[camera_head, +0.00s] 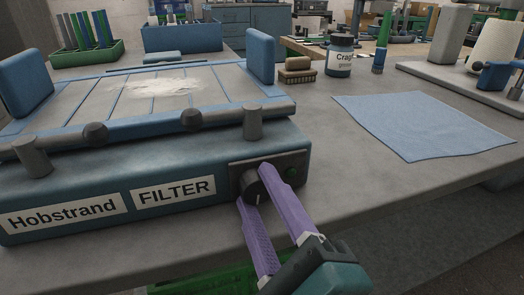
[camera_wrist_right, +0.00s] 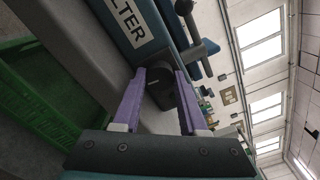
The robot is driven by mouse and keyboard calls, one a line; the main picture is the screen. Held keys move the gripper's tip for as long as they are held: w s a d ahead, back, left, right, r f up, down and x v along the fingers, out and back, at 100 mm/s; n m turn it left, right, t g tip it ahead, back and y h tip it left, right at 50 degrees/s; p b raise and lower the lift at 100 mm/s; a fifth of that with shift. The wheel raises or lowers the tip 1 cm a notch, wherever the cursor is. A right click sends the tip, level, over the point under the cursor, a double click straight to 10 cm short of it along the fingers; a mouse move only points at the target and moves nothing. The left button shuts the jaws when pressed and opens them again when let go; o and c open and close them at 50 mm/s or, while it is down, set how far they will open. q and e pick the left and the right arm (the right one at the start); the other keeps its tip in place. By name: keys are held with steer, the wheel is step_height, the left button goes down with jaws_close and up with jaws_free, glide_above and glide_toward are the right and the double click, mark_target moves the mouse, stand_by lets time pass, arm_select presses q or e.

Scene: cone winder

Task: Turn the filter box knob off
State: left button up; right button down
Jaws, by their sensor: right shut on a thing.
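The blue filter box (camera_head: 215,150) stands on the left of the grey bench, with "Hobstrand" and "FILTER" labels on its front. Its dark round knob (camera_head: 249,186) sits on a dark panel at the right end of that front. My right gripper (camera_head: 255,184) has purple fingers, one on each side of the knob, and is shut on it. In the right wrist view the knob (camera_wrist_right: 158,94) shows between the fingertips, with a short pale mark on its face. The fingers hide part of the knob in the head view. My left gripper is not in view.
A blue cloth (camera_head: 420,122) lies on the right of the bench. A labelled jar (camera_head: 340,57) and a brush (camera_head: 297,72) stand behind. A green crate (camera_wrist_right: 35,95) is below the bench edge.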

steer(key=c, duration=0.6)
jaws_free()
steer(key=shift+o, duration=0.8)
steer(key=shift+f, duration=0.1)
steer(key=shift+f, duration=0.1)
